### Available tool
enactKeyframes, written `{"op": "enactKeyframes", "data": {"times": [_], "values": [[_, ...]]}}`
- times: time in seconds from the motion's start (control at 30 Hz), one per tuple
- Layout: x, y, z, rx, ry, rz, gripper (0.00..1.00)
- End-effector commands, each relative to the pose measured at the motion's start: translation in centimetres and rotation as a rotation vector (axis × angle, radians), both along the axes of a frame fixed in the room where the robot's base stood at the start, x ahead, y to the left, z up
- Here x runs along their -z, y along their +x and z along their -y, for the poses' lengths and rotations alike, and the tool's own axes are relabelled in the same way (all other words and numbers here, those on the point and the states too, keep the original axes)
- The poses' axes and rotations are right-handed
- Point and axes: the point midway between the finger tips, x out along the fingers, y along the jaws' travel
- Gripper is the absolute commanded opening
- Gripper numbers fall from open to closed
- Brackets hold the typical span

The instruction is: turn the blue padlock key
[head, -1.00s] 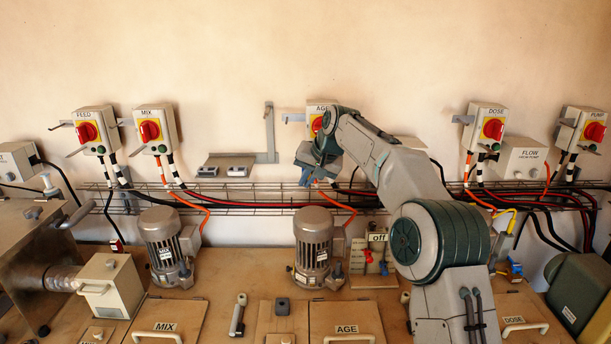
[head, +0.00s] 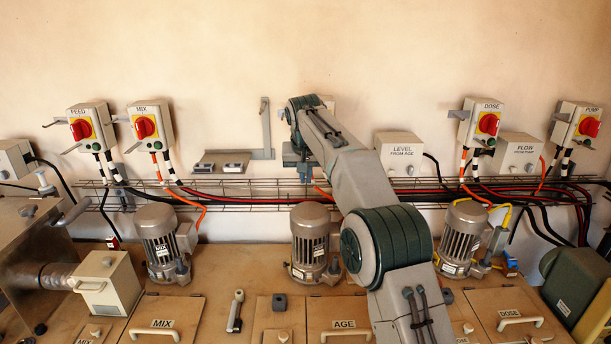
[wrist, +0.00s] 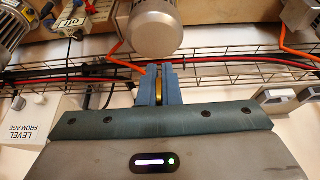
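My gripper (head: 305,172) is in front of the wall, above the middle motor, with its blue fingers pointing down. In the wrist view its fingers (wrist: 159,88) are close together, with a thin brass-coloured piece (wrist: 159,91) between them. Whether that piece is a key or part of a padlock is too small to tell. A small blue object (head: 511,262) sits beside the right motor, far from my gripper; it may be a padlock. No blue key can be clearly made out. The AGE switch box is mostly hidden behind my arm.
A wire cable tray (head: 245,190) with red and black cables runs along the wall below my gripper. The middle motor (head: 310,240) stands beneath. A wall bracket (head: 265,130) is close to the left. The off board (wrist: 66,50) shows in the wrist view.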

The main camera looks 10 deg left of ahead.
Motion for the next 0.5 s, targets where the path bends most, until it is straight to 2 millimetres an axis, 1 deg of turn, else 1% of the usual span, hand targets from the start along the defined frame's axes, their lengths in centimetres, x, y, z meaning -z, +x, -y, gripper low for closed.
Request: {"op": "enactKeyframes", "data": {"times": [0.2,0.3,0.5], "values": [[0.1,-0.02,-0.01,-0.001,-0.001,-0.002,0.0],[0.1,-0.01,-0.01,0.0,0.0,-0.002,0.26],[0.07,0.0,0.0,0.0,0.0,-0.002,0.26]]}}
